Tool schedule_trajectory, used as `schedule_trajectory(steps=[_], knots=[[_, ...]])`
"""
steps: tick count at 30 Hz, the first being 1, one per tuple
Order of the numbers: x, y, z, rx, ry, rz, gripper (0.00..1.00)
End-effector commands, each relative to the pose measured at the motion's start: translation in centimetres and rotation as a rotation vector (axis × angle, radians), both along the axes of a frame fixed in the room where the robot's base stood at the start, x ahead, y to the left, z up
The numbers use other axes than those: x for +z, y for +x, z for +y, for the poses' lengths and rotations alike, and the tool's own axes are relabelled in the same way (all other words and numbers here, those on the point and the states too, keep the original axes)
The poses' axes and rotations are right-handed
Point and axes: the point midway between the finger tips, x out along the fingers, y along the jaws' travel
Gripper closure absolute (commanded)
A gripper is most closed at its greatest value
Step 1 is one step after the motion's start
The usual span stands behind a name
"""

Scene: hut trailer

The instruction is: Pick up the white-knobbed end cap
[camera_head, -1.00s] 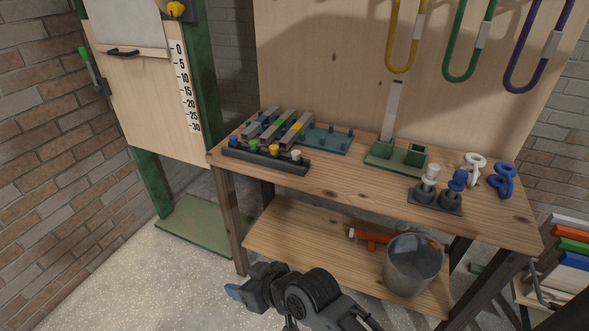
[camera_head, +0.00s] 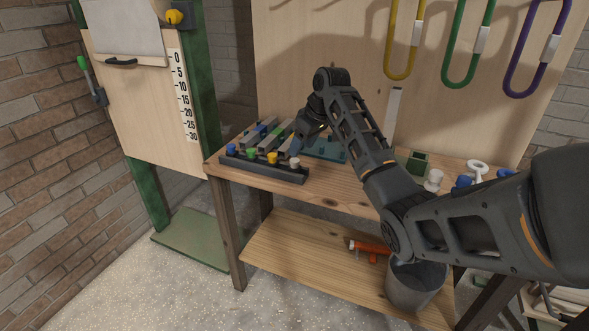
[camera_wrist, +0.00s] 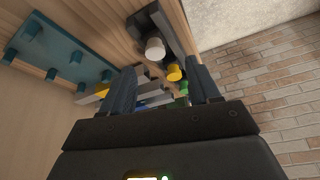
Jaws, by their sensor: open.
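The white-knobbed end cap (camera_head: 295,162) stands at the right end of the dark rack (camera_head: 265,171) on the workbench. In the wrist view its white knob (camera_wrist: 154,49) shows near the top centre, just beyond the fingertips. My gripper (camera_wrist: 160,67) is open and empty, with its two dark fingers on either side of the view. In the head view my gripper (camera_head: 298,146) is above and behind the rack's right end, apart from the white knob. The cap's body below the knob is largely hidden by the rack.
Yellow (camera_head: 272,157), green (camera_head: 251,153) and blue (camera_head: 231,149) knobs stand in the same rack. Grey bars (camera_head: 270,138) lie behind it, with a teal pegged plate (camera_head: 330,150) to their right. A green socket block (camera_head: 417,162) stands further right. A bucket (camera_head: 414,287) is on the lower shelf.

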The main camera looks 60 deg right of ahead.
Motion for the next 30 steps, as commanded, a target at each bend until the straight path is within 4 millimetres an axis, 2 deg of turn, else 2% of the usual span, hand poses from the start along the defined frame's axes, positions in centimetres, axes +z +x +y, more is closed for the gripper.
schedule_trajectory(steps=[3, 11, 21, 30], knots=[[-0.1, -0.1, -0.6, 0.000, 0.002, 0.013, 0.39], [-2.4, 0.9, -0.9, 0.000, 0.002, 0.012, 0.39], [-6.3, 2.8, -1.4, 0.000, 0.002, 0.011, 0.39], [-6.6, 2.9, -1.5, -0.001, 0.000, 0.009, 0.40]])
